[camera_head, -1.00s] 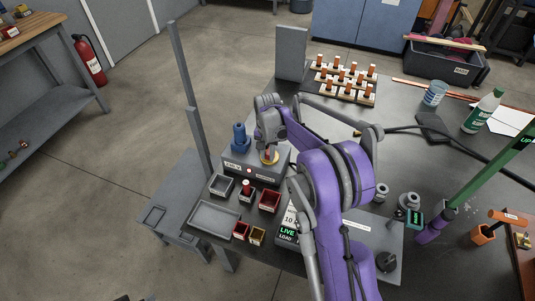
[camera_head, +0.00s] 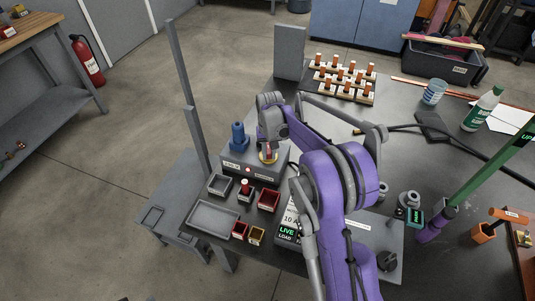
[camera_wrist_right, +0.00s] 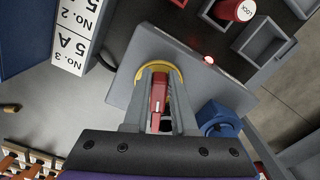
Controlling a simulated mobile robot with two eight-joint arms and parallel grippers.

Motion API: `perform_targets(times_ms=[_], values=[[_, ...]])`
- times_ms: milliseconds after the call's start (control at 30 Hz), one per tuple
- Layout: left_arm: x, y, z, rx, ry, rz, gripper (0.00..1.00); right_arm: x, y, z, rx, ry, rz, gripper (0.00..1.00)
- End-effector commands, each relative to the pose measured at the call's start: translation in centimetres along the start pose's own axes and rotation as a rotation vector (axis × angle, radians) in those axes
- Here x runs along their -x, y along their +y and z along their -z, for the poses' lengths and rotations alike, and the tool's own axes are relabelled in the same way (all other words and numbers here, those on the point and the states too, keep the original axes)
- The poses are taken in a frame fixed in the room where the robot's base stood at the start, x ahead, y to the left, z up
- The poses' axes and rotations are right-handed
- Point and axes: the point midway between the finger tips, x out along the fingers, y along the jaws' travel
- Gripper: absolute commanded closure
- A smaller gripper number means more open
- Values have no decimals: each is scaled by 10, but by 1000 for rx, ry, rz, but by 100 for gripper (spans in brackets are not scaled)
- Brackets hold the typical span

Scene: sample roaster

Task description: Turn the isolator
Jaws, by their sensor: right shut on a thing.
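The isolator is a grey box (camera_head: 238,168) near the table's left corner, with a yellow ring and a red handle on its top. In the right wrist view the red handle (camera_wrist_right: 158,92) stands inside the yellow ring (camera_wrist_right: 153,64). My right gripper (camera_wrist_right: 160,92) is shut on the handle, one finger on each side. My left gripper is not in view.
A blue connector (camera_head: 238,137) stands on the box close beside the gripper. Small trays (camera_head: 221,185), a red LOCK knob (camera_wrist_right: 236,10) and a display reading LIVE (camera_head: 287,231) are near. A rack of orange-topped pieces (camera_head: 342,89) stands at the back.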

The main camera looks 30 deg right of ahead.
Motion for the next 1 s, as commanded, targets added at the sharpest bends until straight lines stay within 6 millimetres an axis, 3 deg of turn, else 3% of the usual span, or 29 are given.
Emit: perform_targets(times_ms=[1000], values=[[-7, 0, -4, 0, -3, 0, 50, 1, 19, 10, 927, 2, -1, 100]])
